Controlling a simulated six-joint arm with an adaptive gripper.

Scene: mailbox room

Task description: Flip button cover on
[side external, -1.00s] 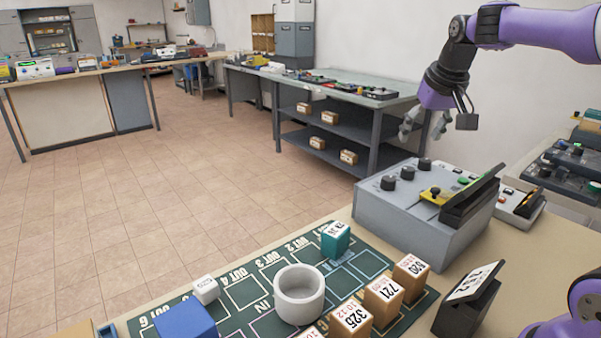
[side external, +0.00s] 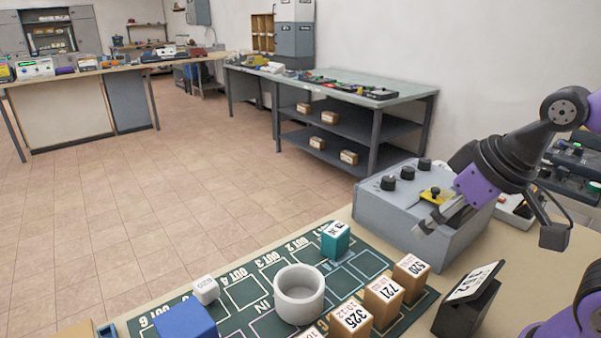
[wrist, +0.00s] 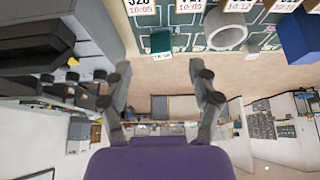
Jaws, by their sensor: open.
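The grey control box (side external: 395,215) stands on the near table at the right, with black knobs and a yellow button plate (side external: 436,193) on top. The black button cover stood raised beside that plate a second ago; in the side view it is now hidden behind my gripper (side external: 432,214). In the wrist view a black part, probably the cover (wrist: 42,38), is at the upper left beside a yellow piece (wrist: 72,62). My gripper (wrist: 163,76) is open, with nothing between its fingers. In the side view its fingers overlap the box front; contact cannot be told.
A green mat (side external: 258,327) holds a white cup (side external: 299,294), a teal block (side external: 335,239), a blue block (side external: 185,318) and several numbered boxes (side external: 383,301). A black stand with a label (side external: 467,302) is at the right. Another control panel (side external: 514,212) sits behind the box.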

